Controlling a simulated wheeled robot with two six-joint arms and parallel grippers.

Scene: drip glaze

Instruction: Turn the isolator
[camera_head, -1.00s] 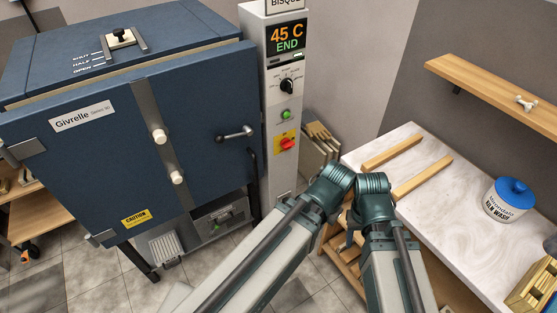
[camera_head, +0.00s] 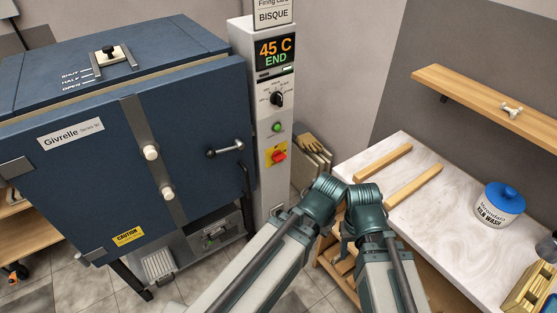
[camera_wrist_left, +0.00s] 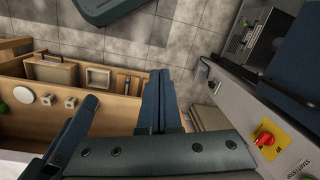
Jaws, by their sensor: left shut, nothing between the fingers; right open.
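The isolator is a red rotary switch (camera_head: 278,156) on a yellow plate, low on the front of the grey control column (camera_head: 268,195). In the left wrist view the red switch (camera_wrist_left: 264,139) is at the lower right, apart from the fingers. My left gripper (camera_wrist_left: 161,78) is shut and empty, with its fingers pointing up the picture, left of the column. In the head view its fingers are hidden behind my wrist. My right gripper (camera_head: 346,248) is open and empty, partly hidden by my arms, to the right of and below the switch.
The blue kiln (camera_head: 90,180) with its door handle (camera_head: 225,148) stands left of the column. The marble-topped bench (camera_head: 440,225) with a kiln wash jar (camera_head: 499,206) is at the right.

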